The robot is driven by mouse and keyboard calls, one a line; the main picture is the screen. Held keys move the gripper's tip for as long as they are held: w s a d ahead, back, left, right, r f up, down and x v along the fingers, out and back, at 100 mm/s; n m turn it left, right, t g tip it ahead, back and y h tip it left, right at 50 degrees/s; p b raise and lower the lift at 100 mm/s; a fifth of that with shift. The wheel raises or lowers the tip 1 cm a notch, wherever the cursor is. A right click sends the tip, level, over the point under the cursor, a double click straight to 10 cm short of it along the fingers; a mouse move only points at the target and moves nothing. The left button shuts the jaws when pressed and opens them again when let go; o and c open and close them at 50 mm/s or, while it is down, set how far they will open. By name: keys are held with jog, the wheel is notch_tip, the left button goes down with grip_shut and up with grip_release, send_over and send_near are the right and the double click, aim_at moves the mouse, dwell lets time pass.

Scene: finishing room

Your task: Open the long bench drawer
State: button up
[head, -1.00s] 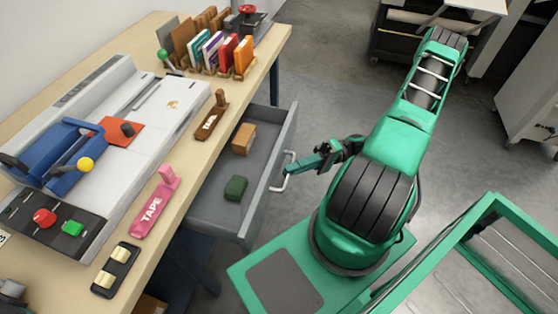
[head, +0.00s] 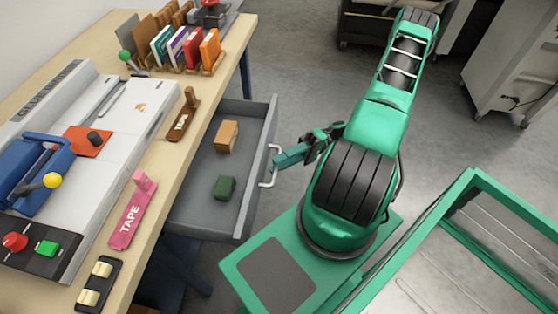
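The long bench drawer (head: 252,190) is grey and stands pulled out from under the right side of the wooden bench (head: 180,172). A brown block (head: 227,136) and a dark green block (head: 225,187) lie inside it. Its pale handle (head: 269,166) is on the front face, towards my arm. My green gripper (head: 277,162) is at the handle, with its fingertips at or against the bar. I cannot tell from this view whether the fingers are closed around it.
Grey floor is clear beyond the drawer.

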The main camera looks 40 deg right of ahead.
jog(key=shift+d, duration=0.1)
jog(key=d+f, duration=0.1)
jog(key=d, duration=0.9)
jog(key=shift+s+d+f, duration=0.25)
jog(key=shift+s+d, duration=0.05)
notch_tip(320, 180, up, 16)
jog(key=a+m+g+h, duration=0.2)
jog(key=m+g+h, duration=0.25)
jog(key=h, duration=0.85)
jog(key=s+a+r+m+t+h, duration=0.1)
jog(key=s+r+m+t+h, duration=0.1)
jog(key=s+r+h, duration=0.4)
jog(key=shift+s+a+r+t, duration=0.3)
jog(key=shift+s+r+t, duration=0.3)
jog(key=shift+r, duration=1.3)
